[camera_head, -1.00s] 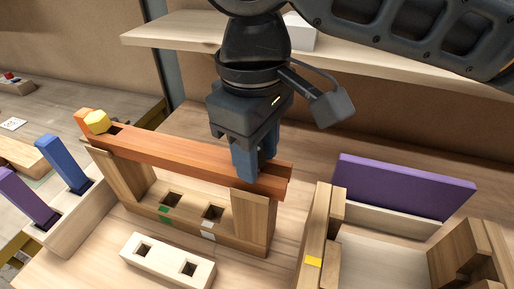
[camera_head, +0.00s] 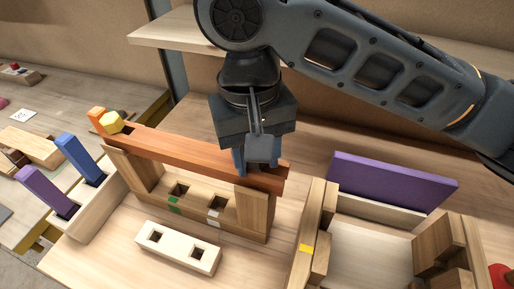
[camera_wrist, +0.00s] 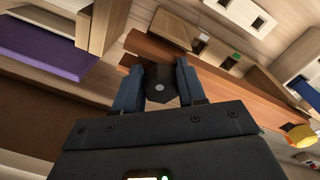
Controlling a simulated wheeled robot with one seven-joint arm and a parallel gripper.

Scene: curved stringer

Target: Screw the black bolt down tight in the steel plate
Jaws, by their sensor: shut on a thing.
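My gripper (camera_head: 258,167) points down at the right end of a reddish-brown wooden beam (camera_head: 185,150). In the wrist view, the blue fingers of my gripper (camera_wrist: 159,90) are shut on the sides of a black bolt head (camera_wrist: 161,86), at the beam (camera_wrist: 228,90). In the head view the bolt is hidden by my gripper and wrist. No clear steel plate shows; the surface around the bolt looks like wood. How deep the bolt sits cannot be told.
The beam lies across two wooden uprights. A yellow hexagonal piece (camera_head: 111,122) is at its left end. A white block with two square holes (camera_head: 178,248) lies in front. A purple panel (camera_head: 392,183) stands at right, and blue (camera_head: 79,157) and purple (camera_head: 43,191) bars stand at left.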

